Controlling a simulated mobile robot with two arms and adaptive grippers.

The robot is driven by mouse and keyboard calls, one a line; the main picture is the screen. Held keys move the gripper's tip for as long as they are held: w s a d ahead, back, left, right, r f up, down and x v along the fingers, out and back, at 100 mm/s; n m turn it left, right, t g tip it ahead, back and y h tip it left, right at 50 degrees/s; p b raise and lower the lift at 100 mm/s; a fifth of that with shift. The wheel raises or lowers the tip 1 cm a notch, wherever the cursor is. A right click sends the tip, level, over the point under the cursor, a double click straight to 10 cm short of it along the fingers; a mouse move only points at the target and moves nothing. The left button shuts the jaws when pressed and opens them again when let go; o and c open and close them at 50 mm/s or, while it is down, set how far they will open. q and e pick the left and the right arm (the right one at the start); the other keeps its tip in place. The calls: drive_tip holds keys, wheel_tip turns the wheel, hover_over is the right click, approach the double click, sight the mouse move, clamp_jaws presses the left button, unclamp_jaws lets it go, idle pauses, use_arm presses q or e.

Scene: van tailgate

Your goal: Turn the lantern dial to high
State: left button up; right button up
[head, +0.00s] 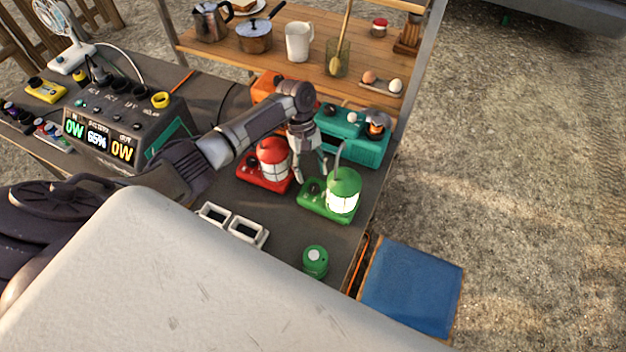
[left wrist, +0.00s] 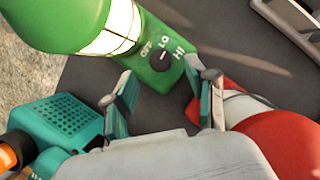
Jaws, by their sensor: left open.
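The green lantern (head: 343,188) stands lit on its green base near the right edge of the dark table. In the left wrist view, its black dial (left wrist: 160,61) sits on the base (left wrist: 172,77) beside the OFF, LO and HI labels. A small pale mark on the dial appears to face LO. My left gripper (head: 310,172) points down just behind the dial end of the base. Its two fingers (left wrist: 168,90) are spread and empty, apart from the dial. In the head view the dial is small. My right gripper is in neither view.
A red lantern (head: 273,158) stands close left of my gripper, near one finger in the wrist view. A teal box with a speaker grille (head: 352,143) stands behind. A green canister (head: 316,261) and white frames (head: 247,232) are in front. A power station (head: 125,125) stands left.

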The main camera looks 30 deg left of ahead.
sight(314, 186)
use_arm(q)
drive_tip(key=shift+x, duration=2.25)
clamp_jaws()
